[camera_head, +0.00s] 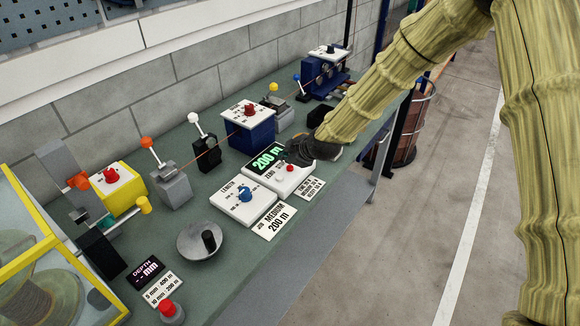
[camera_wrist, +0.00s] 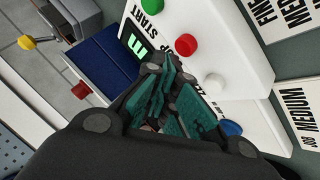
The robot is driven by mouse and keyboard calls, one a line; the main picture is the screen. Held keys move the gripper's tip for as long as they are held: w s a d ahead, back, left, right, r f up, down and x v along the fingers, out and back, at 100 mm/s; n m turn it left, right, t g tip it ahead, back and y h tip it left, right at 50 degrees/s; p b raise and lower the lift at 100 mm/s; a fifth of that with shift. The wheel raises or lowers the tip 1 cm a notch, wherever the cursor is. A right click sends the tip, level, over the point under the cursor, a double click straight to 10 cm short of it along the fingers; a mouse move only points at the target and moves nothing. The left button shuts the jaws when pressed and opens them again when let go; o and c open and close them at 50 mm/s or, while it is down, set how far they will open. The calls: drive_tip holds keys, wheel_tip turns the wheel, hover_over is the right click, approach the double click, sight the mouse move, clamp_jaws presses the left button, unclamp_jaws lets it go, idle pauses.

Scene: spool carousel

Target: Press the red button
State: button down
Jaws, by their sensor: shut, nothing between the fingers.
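A white control panel (camera_head: 262,178) on the green bench carries a lit green display reading 200 m. Its red button (camera_head: 290,167) is partly visible just below my gripper (camera_head: 286,157). In the wrist view the red button (camera_wrist: 186,44) sits between a green button (camera_wrist: 152,5) marked START and a white button (camera_wrist: 214,83). My gripper is shut and empty; its teal fingertips (camera_wrist: 166,75) hover beside the row of buttons and appear apart from the red one. Part of the panel is hidden behind the fingers.
Other red knobs sit on the yellow box (camera_head: 122,200), the blue box (camera_head: 248,134) and a grey base (camera_head: 176,319). A white length panel (camera_head: 232,210) with a blue knob stands left of the control panel. Label cards (camera_head: 274,221) lie along the front edge.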

sight(287, 168)
drive_tip(key=shift+r+p, duration=1.15)
drive_tip(key=shift+r, duration=1.4)
drive_tip(key=shift+f, duration=0.1)
